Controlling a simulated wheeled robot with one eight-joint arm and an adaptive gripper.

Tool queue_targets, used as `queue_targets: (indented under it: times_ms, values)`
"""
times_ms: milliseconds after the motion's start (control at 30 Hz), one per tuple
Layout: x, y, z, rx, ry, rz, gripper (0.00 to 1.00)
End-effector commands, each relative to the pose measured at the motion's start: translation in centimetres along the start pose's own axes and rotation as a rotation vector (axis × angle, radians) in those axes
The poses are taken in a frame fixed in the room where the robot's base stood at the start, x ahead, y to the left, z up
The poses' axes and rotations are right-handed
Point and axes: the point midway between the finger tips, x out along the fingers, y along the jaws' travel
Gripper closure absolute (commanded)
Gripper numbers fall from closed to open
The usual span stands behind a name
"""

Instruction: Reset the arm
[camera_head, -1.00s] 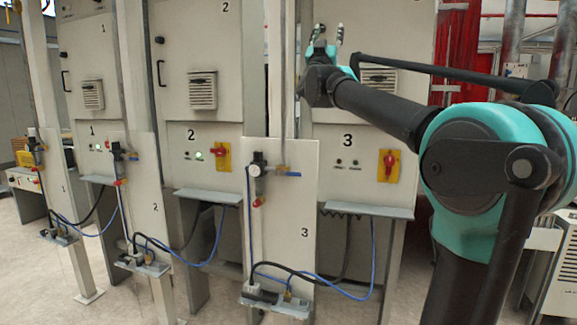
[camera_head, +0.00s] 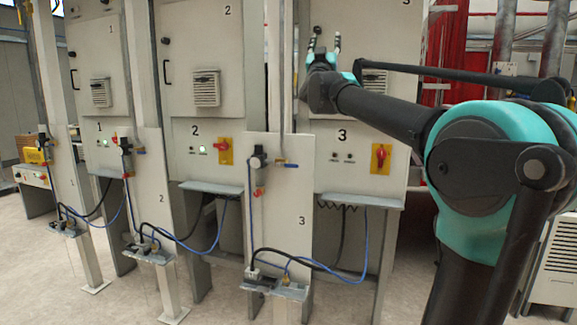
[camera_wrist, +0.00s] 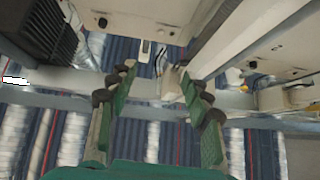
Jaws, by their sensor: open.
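My gripper (camera_head: 324,42) is raised in front of the upper part of cabinet 3 (camera_head: 352,113) in the head view, with its fingers pointing up. The two fingers stand apart with nothing between them. In the wrist view the green fingers with dark pads (camera_wrist: 158,95) are spread and empty. My arm reaches in from the right, bent at the teal joint. Whether the fingers touch the cabinet cannot be told, but they look apart from it.
Cabinets 1 (camera_head: 98,75) and 2 (camera_head: 202,60) stand to the left. Panel 3 (camera_head: 277,205) with a valve, hoses and a small shelf stands before cabinet 3. A red rotary switch (camera_head: 381,158) sits on cabinet 3.

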Motion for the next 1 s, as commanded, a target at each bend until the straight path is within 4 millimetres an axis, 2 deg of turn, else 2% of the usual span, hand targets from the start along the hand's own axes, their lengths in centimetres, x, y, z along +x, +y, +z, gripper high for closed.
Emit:
queue_targets:
  times_ms: [267,467,667,800,1000]
  values:
    - [-2.5,-1.2,4.4,0.013,-0.101,-0.097,0.51]
    - [-6.1,-2.3,9.6,0.025,-0.228,-0.197,0.51]
    - [-13.0,-2.9,17.1,0.038,-0.436,-0.321,0.51]
    - [-18.8,-2.8,21.9,0.043,-0.594,-0.388,0.51]
    - [-27.7,-1.5,27.8,0.045,-0.819,-0.449,0.51]
